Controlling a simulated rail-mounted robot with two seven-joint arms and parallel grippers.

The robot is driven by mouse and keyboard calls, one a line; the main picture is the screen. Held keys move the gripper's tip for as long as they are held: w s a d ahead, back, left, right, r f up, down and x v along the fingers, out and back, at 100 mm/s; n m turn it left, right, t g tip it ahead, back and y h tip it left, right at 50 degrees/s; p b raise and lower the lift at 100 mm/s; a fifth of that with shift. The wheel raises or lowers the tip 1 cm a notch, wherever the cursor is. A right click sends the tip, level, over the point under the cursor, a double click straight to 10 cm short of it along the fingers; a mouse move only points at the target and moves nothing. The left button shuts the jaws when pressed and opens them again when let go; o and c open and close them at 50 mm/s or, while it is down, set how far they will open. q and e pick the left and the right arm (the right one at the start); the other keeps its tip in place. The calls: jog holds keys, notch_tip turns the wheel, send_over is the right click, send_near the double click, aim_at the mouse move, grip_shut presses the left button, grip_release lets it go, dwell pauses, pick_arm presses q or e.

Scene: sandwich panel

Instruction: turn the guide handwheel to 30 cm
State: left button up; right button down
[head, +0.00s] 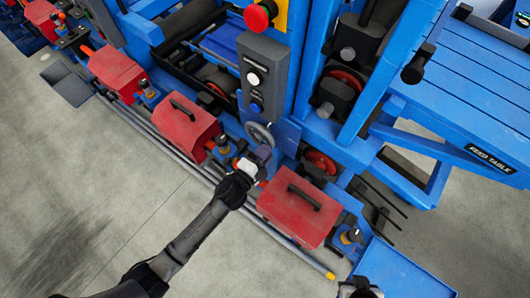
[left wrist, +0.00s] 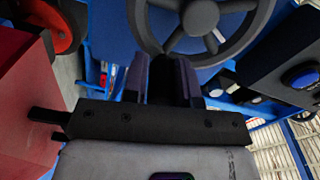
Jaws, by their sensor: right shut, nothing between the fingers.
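The guide handwheel (head: 260,135), a grey spoked wheel, is on the blue machine front below the grey control box. In the left wrist view the wheel (left wrist: 205,25) fills the top, its lower edge cut across by my fingers. My left gripper (head: 263,155) is at the wheel's lower rim in the head view. In the left wrist view its two fingers (left wrist: 165,70) stand apart with something dark between them; I cannot tell whether they grip the rim or a handle. My right gripper (head: 360,289) is shut and empty at the bottom edge. No scale reading is legible.
Red covers with black handles stand left (head: 188,128) and right (head: 298,207) of my left gripper. A grey rail (head: 175,150) runs along the machine's foot. A control box (head: 264,72) and red emergency button (head: 260,15) are above. The floor (head: 100,200) at lower left is clear.

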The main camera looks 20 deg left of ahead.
pick_arm(q)
jog(key=o, duration=0.4)
jog(key=b+v, duration=0.1)
jog(key=v, duration=1.2)
jog(key=shift+s+a, duration=0.2)
jog(key=shift+s, duration=0.2)
